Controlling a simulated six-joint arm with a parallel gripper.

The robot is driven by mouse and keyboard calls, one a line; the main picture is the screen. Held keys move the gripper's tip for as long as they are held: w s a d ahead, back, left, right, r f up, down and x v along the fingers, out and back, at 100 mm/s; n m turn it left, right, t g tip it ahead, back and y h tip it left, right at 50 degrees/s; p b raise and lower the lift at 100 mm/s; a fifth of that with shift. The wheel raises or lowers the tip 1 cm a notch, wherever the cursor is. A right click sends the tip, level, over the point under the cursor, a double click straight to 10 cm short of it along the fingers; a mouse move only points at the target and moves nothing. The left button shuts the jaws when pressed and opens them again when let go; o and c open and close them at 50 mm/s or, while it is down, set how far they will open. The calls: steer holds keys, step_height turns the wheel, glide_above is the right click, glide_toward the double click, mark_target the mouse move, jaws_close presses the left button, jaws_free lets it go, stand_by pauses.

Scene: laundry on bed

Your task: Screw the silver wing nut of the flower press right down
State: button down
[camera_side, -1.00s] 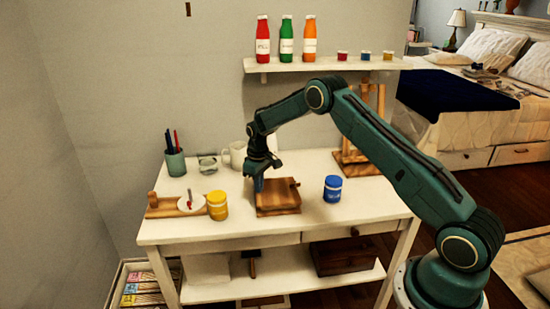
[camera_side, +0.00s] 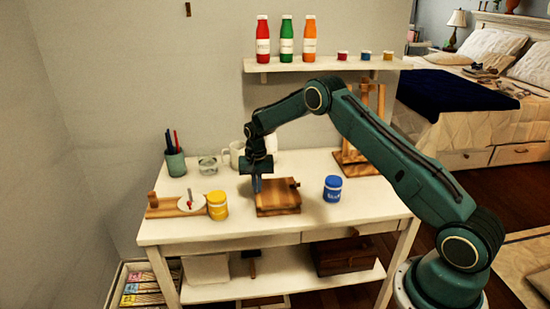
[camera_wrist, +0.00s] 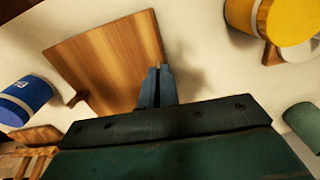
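The flower press (camera_side: 278,197) is a flat wooden block lying on the white table; its board (camera_wrist: 105,60) fills the upper left of the wrist view. A small wooden peg stands out at its right side. My gripper (camera_side: 257,186) points down at the press's left back corner. In the wrist view its fingers (camera_wrist: 158,84) are close together at the board's edge, with a thin gap between them. The silver wing nut cannot be seen; the fingers may hide it. Whether they hold it is not clear.
A yellow jar (camera_side: 217,205) stands left of the press and a blue jar (camera_side: 332,189) right of it. A wooden board with a white dish (camera_side: 191,204), a pen cup (camera_side: 175,162), a glass (camera_side: 208,165) and a mug (camera_side: 237,155) are further left. The front table edge is clear.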

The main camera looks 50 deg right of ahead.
steer(key=m, duration=0.6)
steer(key=shift+w+a, duration=0.15)
steer(key=shift+w, duration=0.1)
steer(key=m, duration=0.7)
steer(key=shift+w, duration=0.2)
steer(key=c, duration=1.6)
jaws_free()
steer(key=shift+c, duration=0.2)
steer(key=shift+r, duration=0.1)
step_height(320, 180, up, 14)
steer(key=shift+f, duration=0.2)
